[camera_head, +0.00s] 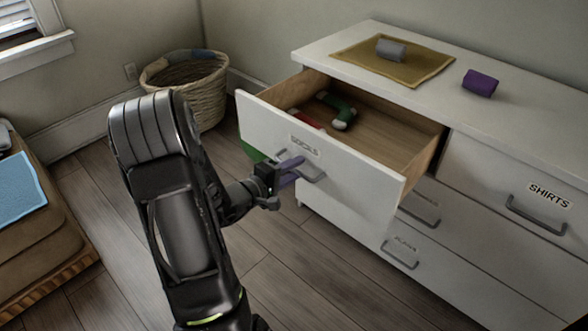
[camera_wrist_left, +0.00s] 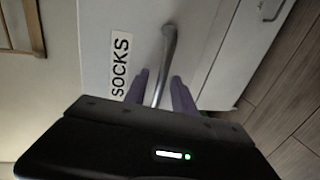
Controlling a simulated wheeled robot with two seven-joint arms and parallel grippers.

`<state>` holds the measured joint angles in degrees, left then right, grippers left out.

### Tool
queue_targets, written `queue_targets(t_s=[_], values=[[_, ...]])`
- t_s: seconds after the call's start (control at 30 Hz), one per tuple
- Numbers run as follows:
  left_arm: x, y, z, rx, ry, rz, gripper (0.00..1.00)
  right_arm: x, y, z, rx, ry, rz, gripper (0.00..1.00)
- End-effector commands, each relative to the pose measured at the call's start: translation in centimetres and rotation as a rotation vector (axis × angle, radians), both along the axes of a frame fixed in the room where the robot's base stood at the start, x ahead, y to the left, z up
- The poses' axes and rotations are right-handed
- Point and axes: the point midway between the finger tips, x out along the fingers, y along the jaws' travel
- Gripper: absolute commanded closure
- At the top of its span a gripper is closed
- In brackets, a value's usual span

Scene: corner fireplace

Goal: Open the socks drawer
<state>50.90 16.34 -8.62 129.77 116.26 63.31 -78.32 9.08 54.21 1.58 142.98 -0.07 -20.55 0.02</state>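The drawer labelled SOCKS (camera_head: 355,160) at the dresser's top left is pulled well out. Its front and label also show in the wrist view (camera_wrist_left: 121,64). A dark green and white sock (camera_head: 342,112) and a red item lie inside. My left gripper (camera_head: 292,172) is at the drawer's grey handle (camera_head: 313,174). In the wrist view its purple fingers (camera_wrist_left: 160,90) stand apart, one on each side of the handle (camera_wrist_left: 168,45), with gaps visible between. My right gripper is not in view.
The white dresser (camera_head: 480,120) also has a SHIRTS drawer (camera_head: 520,195) and lower drawers, all closed. On top lie a tan mat (camera_head: 425,67), a grey roll (camera_head: 391,49) and a purple roll (camera_head: 480,83). A wicker basket (camera_head: 200,95) stands behind left. Wooden floor lies clear before the dresser.

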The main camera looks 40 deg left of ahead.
Motion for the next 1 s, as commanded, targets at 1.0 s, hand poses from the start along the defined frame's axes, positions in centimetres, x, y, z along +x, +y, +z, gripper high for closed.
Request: queue_targets(t_s=[1.0], values=[[-7.6, -0.1, 1.6, 0.0, 0.0, 0.001, 0.68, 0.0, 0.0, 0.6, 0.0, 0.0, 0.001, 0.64]])
